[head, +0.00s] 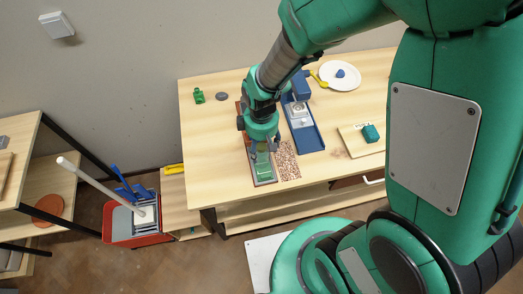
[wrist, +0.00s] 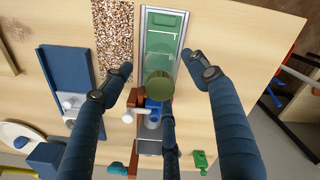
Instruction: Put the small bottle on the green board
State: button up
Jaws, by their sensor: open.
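The green board (head: 262,168) lies in a long framed tray at the table's front edge; in the wrist view its green panel (wrist: 161,42) is at top centre. My gripper (head: 262,148) is open above this tray. In the wrist view an olive, round-topped object (wrist: 158,84) shows between its spread fingers, near the middle finger's tip. It may be the small bottle seen from above; I cannot tell, nor whether a finger touches it. In the head view it is hidden by my gripper. A small green object (head: 198,96) lies at the table's back left.
A speckled mat (head: 288,166) and a blue tray (head: 310,139) lie right of the green board. Farther right are a white plate (head: 349,83) and a wooden board (head: 352,146) with a teal object (head: 370,133). A red bin (head: 118,232) stands on the floor at left.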

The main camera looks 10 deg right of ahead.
notch_tip(320, 180, up, 7)
jog(key=shift+r+p, duration=0.15)
jog(key=shift+p, duration=0.25)
dwell(0.5)
jog(key=shift+d+r, duration=0.2)
jog(key=shift+r, duration=0.4)
jog(key=s+d+r+m+t, duration=0.2)
jog(key=s+d+r+m, duration=0.1)
jog(key=r, duration=0.5)
jog(key=s+d+r+m+t, duration=0.1)
jog(key=s+d+r+m, duration=0.2)
jog(key=r, duration=0.6)
jog(key=s+d+r+m+t, duration=0.2)
jog(key=s+r, duration=0.3)
jog(key=r, duration=0.3)
jog(key=shift+s+d+r+m+t, duration=0.3)
jog(key=shift+s+d+r+m, duration=0.1)
jog(key=shift+d+m, duration=0.45)
notch_tip(320, 180, down, 6)
jog(key=b, duration=0.5)
jog(key=shift+r+b, duration=0.15)
jog(key=shift+b, duration=0.2)
